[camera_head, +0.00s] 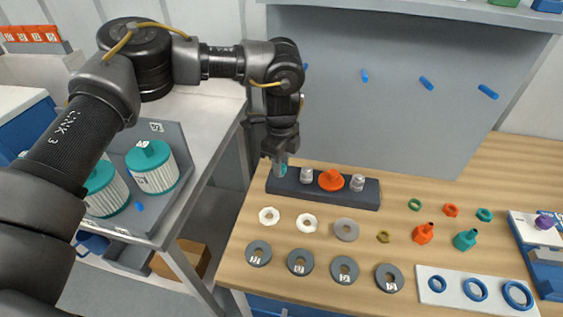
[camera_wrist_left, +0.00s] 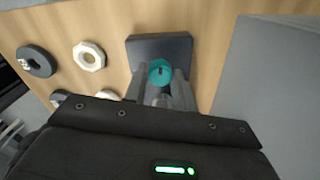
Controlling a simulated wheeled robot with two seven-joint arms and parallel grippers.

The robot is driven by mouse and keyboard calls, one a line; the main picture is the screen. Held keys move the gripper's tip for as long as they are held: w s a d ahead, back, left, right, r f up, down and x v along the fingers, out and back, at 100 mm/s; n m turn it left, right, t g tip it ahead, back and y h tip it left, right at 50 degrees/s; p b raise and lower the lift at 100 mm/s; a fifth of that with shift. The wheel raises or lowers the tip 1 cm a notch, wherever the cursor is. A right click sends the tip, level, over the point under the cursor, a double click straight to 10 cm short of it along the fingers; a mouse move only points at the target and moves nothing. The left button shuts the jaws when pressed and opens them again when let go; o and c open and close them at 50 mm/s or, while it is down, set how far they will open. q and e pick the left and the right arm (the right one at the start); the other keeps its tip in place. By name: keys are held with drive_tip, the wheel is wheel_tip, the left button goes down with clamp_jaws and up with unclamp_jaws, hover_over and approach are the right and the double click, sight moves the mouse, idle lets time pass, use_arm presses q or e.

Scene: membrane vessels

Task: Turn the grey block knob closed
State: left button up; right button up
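A dark grey block (camera_head: 368,194) lies near the back left of the wooden table; its end also shows in the left wrist view (camera_wrist_left: 188,48). A teal knob (camera_wrist_left: 160,71) sits on its left end, with a dark mark on top. An orange knob (camera_head: 331,180) sits mid-block between two metal fittings. My left gripper (camera_head: 281,162) points down at the teal knob and hides much of it in the head view. In the left wrist view its parted fingers stand on either side of the knob; whether they touch it is unclear. My right gripper is out of view.
White rings (camera_head: 269,216) and several dark grey rings (camera_head: 258,253) lie in front of the block. Orange (camera_head: 423,233) and teal (camera_head: 465,239) fittings lie to the right. A grey panel (camera_head: 400,110) with blue pegs rises behind. A side bench at left holds teal-capped vessels (camera_head: 155,170).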

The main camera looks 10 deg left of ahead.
use_arm(q)
drive_tip(key=c, duration=0.4)
drive_tip(key=m, duration=0.4)
drive_tip(key=shift+m, duration=0.3)
drive_tip(key=m, duration=0.3)
drive_tip(key=shift+m, duration=0.3)
drive_tip(key=m+p, duration=0.1)
drive_tip(key=m, duration=0.3)
drive_tip(key=shift+r, duration=0.1)
drive_tip(key=m, duration=0.4)
drive_tip(key=shift+m, duration=0.3)
drive_tip(key=shift+w, duration=0.1)
